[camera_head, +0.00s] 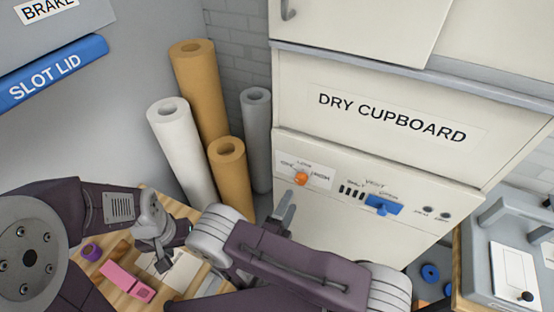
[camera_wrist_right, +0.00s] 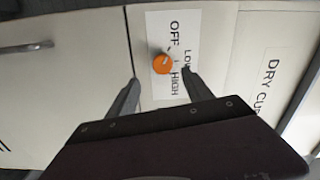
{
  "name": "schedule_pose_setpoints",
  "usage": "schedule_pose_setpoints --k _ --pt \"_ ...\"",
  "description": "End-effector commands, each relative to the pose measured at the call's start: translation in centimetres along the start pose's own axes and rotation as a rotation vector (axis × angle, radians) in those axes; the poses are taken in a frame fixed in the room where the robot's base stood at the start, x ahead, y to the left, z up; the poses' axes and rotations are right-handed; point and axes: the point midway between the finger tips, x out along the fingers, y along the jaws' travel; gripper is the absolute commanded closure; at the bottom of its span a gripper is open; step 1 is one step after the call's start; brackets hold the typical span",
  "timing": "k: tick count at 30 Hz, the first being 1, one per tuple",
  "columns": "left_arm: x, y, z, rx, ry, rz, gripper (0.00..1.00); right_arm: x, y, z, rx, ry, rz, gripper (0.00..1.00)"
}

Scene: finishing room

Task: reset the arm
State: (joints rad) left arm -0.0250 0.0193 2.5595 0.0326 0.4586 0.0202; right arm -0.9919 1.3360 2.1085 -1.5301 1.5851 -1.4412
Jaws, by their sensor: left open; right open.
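My right gripper (camera_head: 284,212) is in front of the dry cupboard (camera_head: 370,85), below its orange knob (camera_head: 301,178); only part of the gripper shows past my arm. In the right wrist view, the two fingers of the right gripper (camera_wrist_right: 161,78) are apart and empty. The orange knob (camera_wrist_right: 162,63) appears in the gap between the fingertips, on a white label reading OFF, LOW, HIGH; I cannot tell the distance. My left gripper (camera_head: 160,260) is open, pointing down over the wooden bench at the lower left.
The wooden bench (camera_head: 190,212) carries a pink block (camera_head: 127,282) and a purple roll (camera_head: 92,252). Tall white and tan rolls (camera_head: 182,150) stand beside the cupboard. A blue vent slider (camera_head: 383,206) sits right of the knob. A grey machine (camera_head: 510,255) stands far right.

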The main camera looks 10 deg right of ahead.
Motion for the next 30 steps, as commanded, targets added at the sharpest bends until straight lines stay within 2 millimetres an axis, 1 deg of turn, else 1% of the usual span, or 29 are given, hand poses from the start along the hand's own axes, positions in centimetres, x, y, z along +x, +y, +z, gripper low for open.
schedule_pose_setpoints --k 5,6,8,10,11,12,14,15,17,18,19,20,21,22,23,24,26,27,28,30 --pt "0.2 0.0 0.0 0.000 0.000 0.000 0.53 0.3 0.3 -0.2 0.000 0.011 0.002 0.41" --pt "0.6 0.0 0.1 0.000 0.000 0.000 0.53 0.9 0.6 -0.6 0.007 0.036 0.006 0.41" --pt "1.5 0.0 0.2 0.000 0.000 0.000 0.53 2.5 0.2 -1.2 0.065 0.106 0.017 0.41" --pt "2.7 -0.1 0.3 0.000 -0.001 0.000 0.53 5.1 -1.3 -2.6 0.165 0.214 0.025 0.41" --pt "3.2 -0.1 0.4 0.000 -0.001 0.000 0.53 6.2 -2.2 -3.9 0.209 0.275 0.024 0.41" --pt "3.8 -0.1 0.4 0.000 -0.001 0.000 0.53 7.4 -3.2 -6.2 0.267 0.376 0.026 0.41" --pt "4.7 -0.1 0.5 0.000 -0.001 0.000 0.53 8.4 -3.8 -10.4 0.364 0.551 0.050 0.41" --pt "5.3 -0.1 0.6 0.000 -0.001 0.000 0.53 8.4 -3.8 -13.5 0.452 0.681 0.071 0.41" --pt "6.2 -0.1 0.7 0.000 0.000 0.000 0.53 7.4 -3.0 -18.0 0.629 0.893 0.100 0.41" --pt "6.8 -0.1 0.7 0.000 0.000 0.000 0.53 6.0 -2.0 -20.6 0.770 1.042 0.113 0.41" --pt "7.2 -0.1 0.8 0.000 0.000 0.000 0.53 4.7 -1.2 -22.1 0.889 1.158 0.117 0.41" --pt "7.6 -0.1 0.8 0.000 0.000 0.000 0.53 3.2 -0.2 -23.3 1.016 1.274 0.113 0.41" --pt "8.0 -0.2 0.8 0.000 0.000 0.000 0.53 1.1 1.1 -24.1 1.193 1.430 0.099 0.41" --pt "8.3 -0.2 0.9 0.000 0.000 0.000 0.53 -0.5 2.0 -24.3 1.330 1.546 0.077 0.41" --pt "8.6 -0.2 0.9 0.000 0.000 0.000 0.53 -2.0 2.9 -24.0 1.473 1.664 0.047 0.41" --pt "9.0 -0.2 1.0 0.000 0.000 0.000 0.53 -3.7 4.0 -23.0 1.675 1.824 -0.010 0.41" --pt "9.2 -0.2 1.0 0.000 -0.001 0.000 0.53 -5.7 4.9 -20.5 1.963 2.060 -0.129 0.41" --pt "9.3 -0.2 1.0 0.000 -0.001 0.000 0.53 -6.4 5.1 -18.5 2.129 2.204 -0.224 0.41" --pt "9.2 -0.2 1.0 0.000 0.000 0.000 0.53 -6.8 5.1 -17.0 -2.117 -2.185 0.286 0.41" --pt "9.0 -0.2 0.9 0.000 0.000 0.000 0.53 -7.3 5.1 -13.8 -1.878 -1.973 0.401 0.41"
